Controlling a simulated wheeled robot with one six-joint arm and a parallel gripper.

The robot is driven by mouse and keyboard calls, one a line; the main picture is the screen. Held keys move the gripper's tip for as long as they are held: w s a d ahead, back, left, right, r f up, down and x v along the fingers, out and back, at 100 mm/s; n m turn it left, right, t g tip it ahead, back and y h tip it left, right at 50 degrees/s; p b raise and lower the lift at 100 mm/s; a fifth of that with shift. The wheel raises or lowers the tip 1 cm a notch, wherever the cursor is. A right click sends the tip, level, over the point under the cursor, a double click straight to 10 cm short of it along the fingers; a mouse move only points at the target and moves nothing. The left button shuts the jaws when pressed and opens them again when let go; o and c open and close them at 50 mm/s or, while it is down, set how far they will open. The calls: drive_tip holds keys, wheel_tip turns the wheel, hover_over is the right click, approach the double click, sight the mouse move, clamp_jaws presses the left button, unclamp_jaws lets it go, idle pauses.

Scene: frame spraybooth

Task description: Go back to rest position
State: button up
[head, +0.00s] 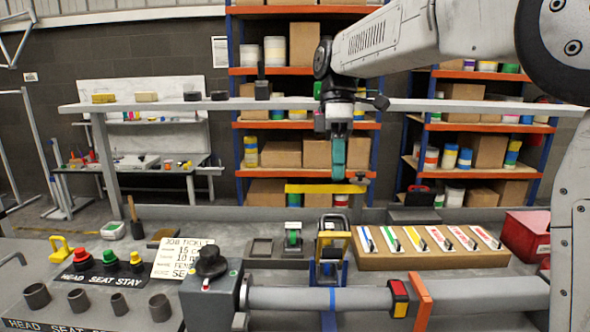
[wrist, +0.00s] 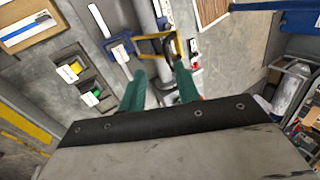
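My gripper (head: 338,174) hangs from my arm, pointing down, above the middle of the workbench. Its green fingers also show in the wrist view (wrist: 161,80), spread apart with nothing between them. In the head view the fingers overlap, so the gap is hidden there. Below the gripper stands a yellow-and-black handled frame with blue sides (head: 332,250), and the fingers appear apart from it. A yellow bar (head: 326,188) shows just under the fingertips in the head view; I cannot tell how far behind them it is.
A grey pipe (head: 290,299) crosses the bench front, with an orange plate (head: 424,302) upright on it. A cardboard tray (head: 432,258) of labelled strips and a red bin (head: 527,236) lie right. A job ticket (head: 181,257) and coloured knobs (head: 110,258) lie left. A long rail (head: 240,104) runs behind.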

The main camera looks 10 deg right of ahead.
drive_tip(key=s+d+f+m+t, duration=0.1)
drive_tip(key=s+d+m+t, duration=0.2)
drive_tip(key=s, duration=0.4)
drive_tip(key=s+d+f+m, duration=0.1)
drive_tip(key=s+d+m, duration=0.3)
drive_tip(key=s, duration=0.3)
drive_tip(key=s+d+f+m+t, duration=0.3)
drive_tip(key=s+f+m, duration=0.5)
drive_tip(key=s, duration=0.5)
wheel_tip(320, 180, down, 3)
drive_tip(key=shift+d+r+h, duration=0.1)
drive_tip(key=shift+d+h, duration=0.3)
drive_tip(key=shift+d, duration=0.3)
drive_tip(key=shift+s, duration=0.1)
